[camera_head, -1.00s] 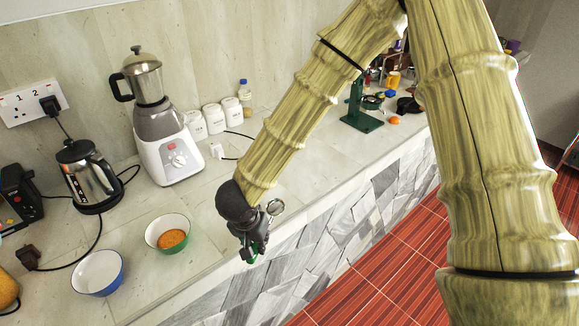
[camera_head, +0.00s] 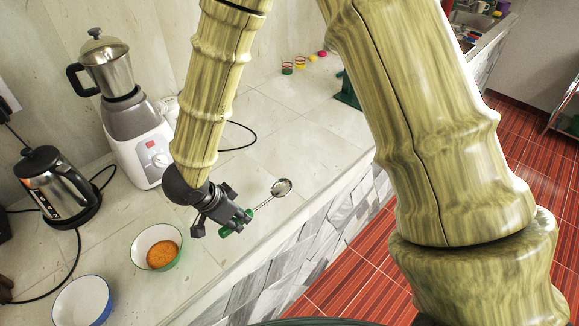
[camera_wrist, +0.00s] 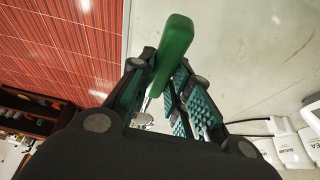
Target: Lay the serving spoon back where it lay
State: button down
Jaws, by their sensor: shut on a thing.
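The serving spoon has a metal bowl (camera_head: 281,188), a thin shank and a green handle (camera_wrist: 174,50). My gripper (camera_head: 236,222) is shut on the green handle near the counter's front edge. In the head view the spoon's bowl points up and right, over the pale counter; I cannot tell whether it touches the surface. In the wrist view the handle sticks out between the textured finger pads (camera_wrist: 165,98), and the bowl shows small and partly hidden behind the fingers.
A green-rimmed bowl of orange food (camera_head: 157,247) and a blue-rimmed empty bowl (camera_head: 83,301) stand left of my gripper. A blender (camera_head: 137,135) and a kettle (camera_head: 56,186) stand behind. The counter (camera_head: 310,150) to the right of the spoon is clear. Red floor tiles (camera_head: 375,262) lie beyond the edge.

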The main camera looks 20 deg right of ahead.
jog(key=p, duration=0.4)
send_near(263, 189)
jog(key=shift+s+d+f, duration=0.2)
jog(key=shift+d+f, duration=0.05)
jog(key=shift+f, duration=0.15)
jog(key=shift+s+d+f, duration=0.15)
jog(key=shift+d+f, duration=0.05)
jog(key=shift+f, duration=0.25)
jog(key=shift+w+d+f+p, duration=0.15)
jog(key=shift+w+d+p, duration=0.55)
jog(key=shift+w, duration=0.05)
jog(key=shift+f, duration=0.75)
jog(key=shift+a+f+p, duration=0.15)
jog(key=shift+f+p, duration=0.5)
jog(key=shift+p, duration=0.35)
jog(key=shift+f, duration=0.4)
jog(key=c, duration=1.3)
grip_release()
jog(key=shift+f+b, duration=0.15)
jog(key=shift+b, duration=0.4)
